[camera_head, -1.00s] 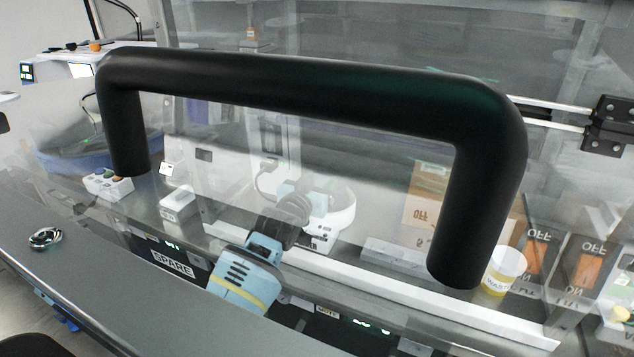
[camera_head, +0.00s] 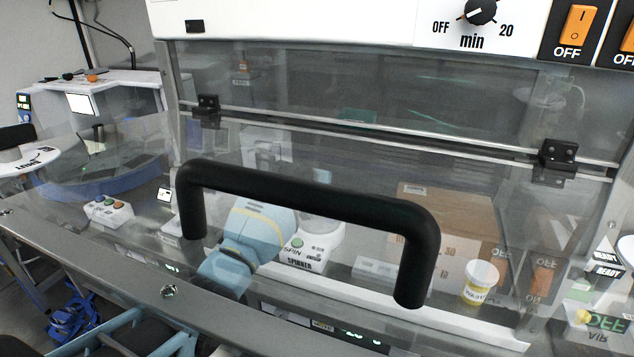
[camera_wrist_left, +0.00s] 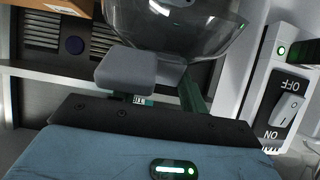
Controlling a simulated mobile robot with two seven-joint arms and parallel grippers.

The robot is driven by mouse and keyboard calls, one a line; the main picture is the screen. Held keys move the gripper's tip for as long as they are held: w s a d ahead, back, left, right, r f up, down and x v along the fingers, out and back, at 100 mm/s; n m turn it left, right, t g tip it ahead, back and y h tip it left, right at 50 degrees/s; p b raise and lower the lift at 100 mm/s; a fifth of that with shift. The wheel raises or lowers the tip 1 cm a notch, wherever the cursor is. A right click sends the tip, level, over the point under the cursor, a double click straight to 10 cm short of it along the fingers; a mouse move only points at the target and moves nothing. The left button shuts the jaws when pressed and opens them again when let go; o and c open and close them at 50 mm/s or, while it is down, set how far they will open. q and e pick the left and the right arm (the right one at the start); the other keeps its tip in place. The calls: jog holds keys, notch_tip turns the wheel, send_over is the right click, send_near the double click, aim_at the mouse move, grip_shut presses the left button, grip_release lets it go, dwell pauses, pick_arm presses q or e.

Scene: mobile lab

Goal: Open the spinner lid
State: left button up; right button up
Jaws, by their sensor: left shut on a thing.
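The white spinner (camera_head: 308,256), with a green button and the labels SPIN and SPINNER, stands behind the clear hood sash in the head view. My left arm reaches in behind the sash, and its blue wrist covers the spinner's left part and my gripper there. In the left wrist view the clear domed spinner lid (camera_wrist_left: 185,22) is at the top, just beyond my left gripper (camera_wrist_left: 152,84). The gripper's grey finger is at the dome's near edge and it is shut on the lid; the exact grip spot is partly hidden. My right gripper is not in view.
The sash's black handle (camera_head: 310,192) crosses the foreground. A rocker switch (camera_wrist_left: 290,105) is at the right in the wrist view.

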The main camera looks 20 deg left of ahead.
pick_arm(q)
jog(key=shift+w+r, duration=0.25)
jog(key=shift+r, duration=0.25)
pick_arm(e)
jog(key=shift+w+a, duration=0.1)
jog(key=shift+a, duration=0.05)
pick_arm(q)
jog(key=o, duration=1.4)
jog(key=shift+f, duration=0.25)
jog(key=shift+s, duration=0.15)
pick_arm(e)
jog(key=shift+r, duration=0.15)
pick_arm(q)
jog(key=p+v, duration=0.1)
jog(key=v, duration=0.2)
jog(key=p+v, duration=0.1)
jog(key=v, duration=0.2)
jog(key=shift+w+r, duration=0.2)
jog(key=shift+r, duration=0.2)
jog(key=shift+s+r+p, duration=0.15)
jog(key=shift+s+p, duration=0.15)
jog(key=shift+s, duration=0.6)
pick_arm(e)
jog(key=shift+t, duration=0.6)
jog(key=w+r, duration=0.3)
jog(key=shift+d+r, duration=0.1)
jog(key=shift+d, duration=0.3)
